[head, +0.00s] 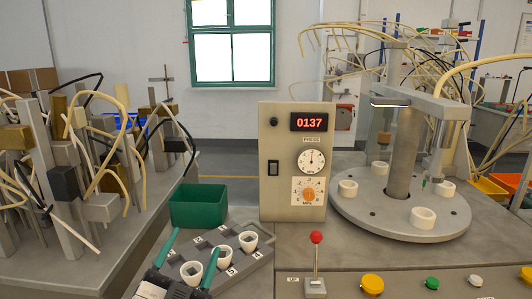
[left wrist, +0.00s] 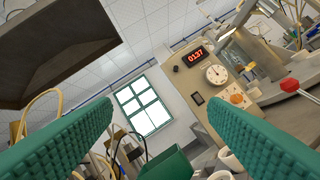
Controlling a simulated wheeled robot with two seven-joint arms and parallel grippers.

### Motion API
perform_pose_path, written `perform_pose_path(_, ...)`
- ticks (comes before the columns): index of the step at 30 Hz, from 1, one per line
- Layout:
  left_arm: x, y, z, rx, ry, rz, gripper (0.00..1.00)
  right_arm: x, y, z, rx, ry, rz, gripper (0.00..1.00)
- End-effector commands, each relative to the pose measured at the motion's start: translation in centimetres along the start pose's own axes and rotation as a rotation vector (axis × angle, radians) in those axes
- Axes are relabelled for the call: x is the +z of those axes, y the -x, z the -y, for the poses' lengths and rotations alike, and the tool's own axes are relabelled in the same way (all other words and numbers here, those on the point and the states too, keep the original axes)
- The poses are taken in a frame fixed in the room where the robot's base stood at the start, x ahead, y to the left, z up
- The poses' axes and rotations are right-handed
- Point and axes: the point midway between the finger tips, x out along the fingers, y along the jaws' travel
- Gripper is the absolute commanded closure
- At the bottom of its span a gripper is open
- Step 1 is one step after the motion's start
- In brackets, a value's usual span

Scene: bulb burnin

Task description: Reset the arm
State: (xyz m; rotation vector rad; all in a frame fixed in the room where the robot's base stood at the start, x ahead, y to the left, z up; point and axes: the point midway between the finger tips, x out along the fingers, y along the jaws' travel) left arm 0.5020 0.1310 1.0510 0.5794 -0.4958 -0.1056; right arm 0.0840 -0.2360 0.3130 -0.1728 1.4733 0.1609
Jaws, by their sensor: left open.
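My left gripper (head: 195,242) is open, its two green fingers apart with nothing between them. It is at the bottom of the head view, over the near left part of a grey tray (head: 262,262). In the left wrist view the green ribbed pads of this gripper (left wrist: 158,108) stand wide apart, with the window and wall beyond. My right gripper is in neither view. A lever with a red knob (head: 316,238) stands upright on the bench front, right of the tray; the knob also shows in the left wrist view (left wrist: 290,85).
The tray holds white cups (head: 248,240). A green bin (head: 198,206) stands behind it. A control box (head: 285,190) reads 0137. Right of it is a round turntable (head: 390,222) with white holders. Coloured buttons (head: 372,284) line the bench front. Tubes and posts crowd the left bench.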

Motion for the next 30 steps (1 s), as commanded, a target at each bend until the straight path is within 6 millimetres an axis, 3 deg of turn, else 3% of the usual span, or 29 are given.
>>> perform_pose_path(1, -3.6, 2.1, 0.3, 0.009, 0.07, -0.179, 0.32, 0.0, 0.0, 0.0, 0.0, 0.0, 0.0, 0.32)
perform_pose_path(3, -7.9, 5.3, 0.9, 0.005, 0.147, -0.407, 0.32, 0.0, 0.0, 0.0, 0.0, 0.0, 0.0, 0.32)
perform_pose_path(6, -12.6, 11.0, 2.6, -0.035, 0.239, -0.713, 0.32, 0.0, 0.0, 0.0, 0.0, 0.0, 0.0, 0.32)
perform_pose_path(9, -15.5, 16.9, 4.6, -0.1, 0.311, -0.976, 0.32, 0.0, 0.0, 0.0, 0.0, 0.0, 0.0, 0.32)
perform_pose_path(15, -16.9, 26.3, 7.6, -0.24, 0.403, -1.33, 0.32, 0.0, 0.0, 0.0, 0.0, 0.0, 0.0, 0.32)
perform_pose_path(24, -14.7, 36.8, 10.2, -0.456, 0.498, -1.687, 0.32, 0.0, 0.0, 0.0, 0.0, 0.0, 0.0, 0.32)
perform_pose_path(30, -19.5, 37.2, 13.3, -0.458, 0.489, -1.695, 0.32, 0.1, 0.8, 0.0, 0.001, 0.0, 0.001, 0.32)
